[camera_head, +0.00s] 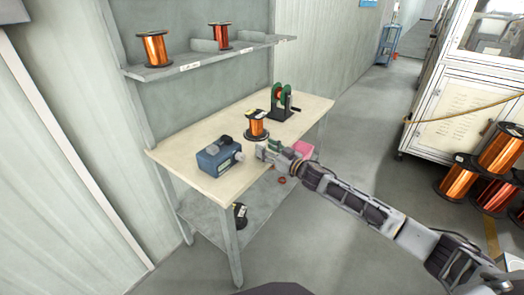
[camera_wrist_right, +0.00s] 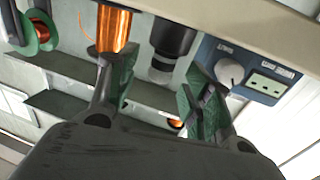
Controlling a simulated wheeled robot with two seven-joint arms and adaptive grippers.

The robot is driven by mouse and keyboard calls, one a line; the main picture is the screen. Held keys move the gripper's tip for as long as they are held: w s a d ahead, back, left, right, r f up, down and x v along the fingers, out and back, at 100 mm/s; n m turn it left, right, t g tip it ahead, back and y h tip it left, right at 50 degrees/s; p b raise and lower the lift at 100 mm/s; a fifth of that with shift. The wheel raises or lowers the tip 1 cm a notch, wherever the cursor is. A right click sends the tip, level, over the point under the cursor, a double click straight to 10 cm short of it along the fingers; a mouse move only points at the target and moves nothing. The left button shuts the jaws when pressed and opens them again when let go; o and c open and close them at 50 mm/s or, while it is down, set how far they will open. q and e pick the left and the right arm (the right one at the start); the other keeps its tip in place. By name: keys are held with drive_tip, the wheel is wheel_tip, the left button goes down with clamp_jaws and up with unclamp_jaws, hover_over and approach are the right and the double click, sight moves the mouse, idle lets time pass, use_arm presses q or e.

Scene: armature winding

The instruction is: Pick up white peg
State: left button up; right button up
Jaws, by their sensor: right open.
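I cannot clearly make out a separate white peg in either view. A dark upright cylinder with a pale grey-white end (camera_wrist_right: 160,72) shows between my fingers in the right wrist view, beyond the fingertips. I cannot tell whether that end is the peg. My right gripper (camera_head: 268,150) is over the table's front edge, close to the copper spool (camera_head: 257,126). Its green-padded fingers (camera_wrist_right: 155,95) are spread with nothing between the pads. My left gripper is not in view.
A blue box (camera_head: 219,158) with a knob stands on the table (camera_head: 185,140), left of my right gripper. A green-flanged winder (camera_head: 283,100) stands behind, and a pink box (camera_head: 303,149) is at the right. More spools sit on the wall shelf (camera_head: 190,65).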

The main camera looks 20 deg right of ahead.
drive_tip(key=shift+x, duration=1.35)
drive_tip(key=shift+c, duration=0.3)
drive_tip(key=c, duration=0.9)
